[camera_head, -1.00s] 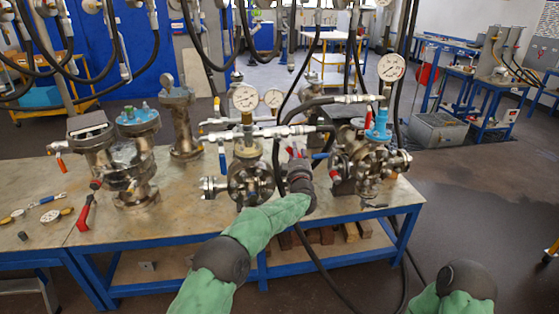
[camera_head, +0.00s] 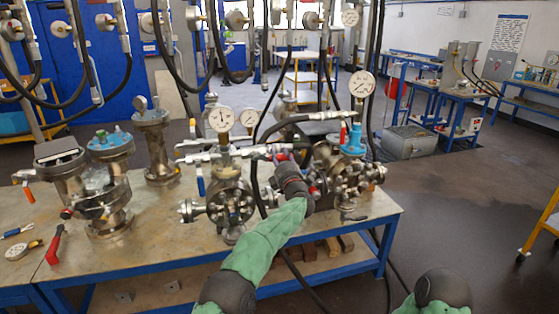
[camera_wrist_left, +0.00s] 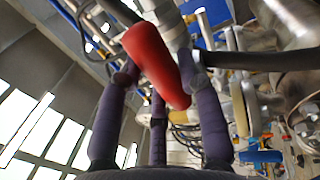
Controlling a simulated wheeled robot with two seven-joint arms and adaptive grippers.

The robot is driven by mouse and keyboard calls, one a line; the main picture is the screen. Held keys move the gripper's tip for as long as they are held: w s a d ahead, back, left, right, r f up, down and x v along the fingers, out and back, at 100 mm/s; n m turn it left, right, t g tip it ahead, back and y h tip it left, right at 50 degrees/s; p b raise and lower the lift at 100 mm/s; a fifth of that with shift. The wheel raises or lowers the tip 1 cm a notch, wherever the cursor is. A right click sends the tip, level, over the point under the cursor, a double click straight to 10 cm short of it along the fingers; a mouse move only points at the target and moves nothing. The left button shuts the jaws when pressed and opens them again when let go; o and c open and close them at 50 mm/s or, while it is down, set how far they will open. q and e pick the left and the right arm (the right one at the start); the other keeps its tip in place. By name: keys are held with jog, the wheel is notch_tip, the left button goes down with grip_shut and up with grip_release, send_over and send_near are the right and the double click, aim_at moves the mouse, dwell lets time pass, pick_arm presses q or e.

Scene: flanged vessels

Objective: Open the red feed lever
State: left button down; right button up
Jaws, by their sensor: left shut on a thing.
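My left gripper (camera_head: 284,160) reaches in among the pipes between two flanged vessels, the middle vessel (camera_head: 230,203) and the right vessel (camera_head: 345,168) with a blue fitting on top. In the left wrist view a red lever (camera_wrist_left: 155,62) lies slantwise between the dark purple fingers of this gripper (camera_wrist_left: 160,85), which are shut on it. In the head view the gripper's body mostly hides this lever. My right gripper is out of the picture; only part of my right arm shows at the bottom right.
Black hoses (camera_head: 262,125) hang close around my left gripper. Pressure gauges (camera_head: 362,84) stand above the vessels. A red-handled tool (camera_head: 55,244) lies on the bench (camera_head: 150,255) at the left. The bench's front right corner is bare.

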pick_arm(q)
jog(key=shift+r+n, duration=0.2)
jog(key=shift+n, duration=0.1)
jog(key=c, duration=0.8)
grip_release()
jog(key=v, duration=1.2)
